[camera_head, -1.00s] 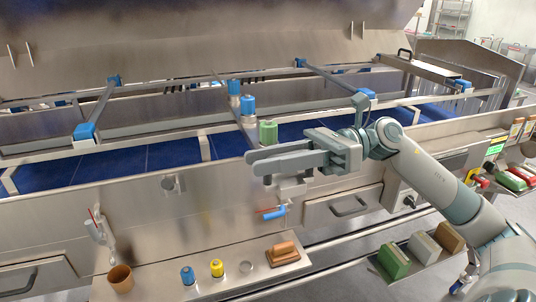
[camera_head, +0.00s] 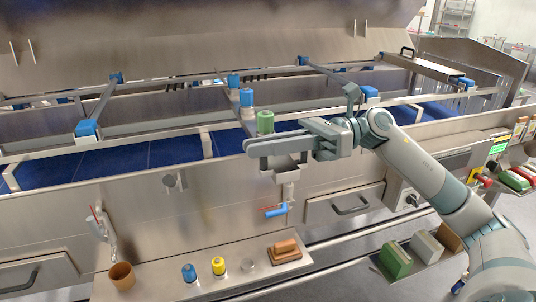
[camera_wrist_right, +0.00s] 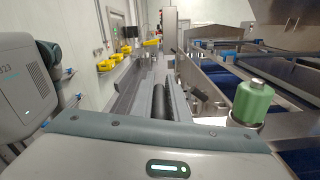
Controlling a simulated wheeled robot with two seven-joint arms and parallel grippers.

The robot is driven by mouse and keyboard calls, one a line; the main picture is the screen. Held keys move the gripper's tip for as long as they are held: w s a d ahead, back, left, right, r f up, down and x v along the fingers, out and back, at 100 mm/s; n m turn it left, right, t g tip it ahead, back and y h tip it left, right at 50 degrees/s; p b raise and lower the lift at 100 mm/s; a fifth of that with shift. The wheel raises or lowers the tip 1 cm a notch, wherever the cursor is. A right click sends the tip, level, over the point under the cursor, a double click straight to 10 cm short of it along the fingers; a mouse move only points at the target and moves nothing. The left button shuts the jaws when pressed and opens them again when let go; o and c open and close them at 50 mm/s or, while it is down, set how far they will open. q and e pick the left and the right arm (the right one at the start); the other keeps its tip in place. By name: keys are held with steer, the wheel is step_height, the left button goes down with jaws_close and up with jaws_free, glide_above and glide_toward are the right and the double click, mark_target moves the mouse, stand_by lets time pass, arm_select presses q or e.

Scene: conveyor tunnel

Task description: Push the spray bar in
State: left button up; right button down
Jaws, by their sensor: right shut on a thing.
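The spray bar (camera_head: 246,98) crosses the tunnel in the middle of the head view, with two blue caps and a green cap (camera_head: 265,121) near its front end. The green cap also shows at the right of the wrist view (camera_wrist_right: 251,102). My right gripper (camera_head: 250,148) lies sideways at the tunnel's front wall, just below the green cap. Its fingers are closed together at the bar's near end, which they mostly hide; the exact contact is hard to see. A dark cylinder (camera_wrist_right: 160,101) shows between the fingers in the wrist view. My left gripper is not in view.
Other bars with blue ends (camera_head: 86,129) cross the tunnel to the left and right. A blue-handled valve (camera_head: 276,211) hangs below the gripper. A front shelf holds a brown cup (camera_head: 122,276), a blue bottle (camera_head: 189,272), a yellow bottle (camera_head: 218,266) and a brush (camera_head: 285,248).

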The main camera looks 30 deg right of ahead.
steer(key=shift+w+d, duration=0.15)
steer(key=shift+w, duration=0.35)
steer(key=c, duration=1.8)
jaws_free()
steer(key=shift+o, duration=0.2)
steer(key=shift+s, duration=0.1)
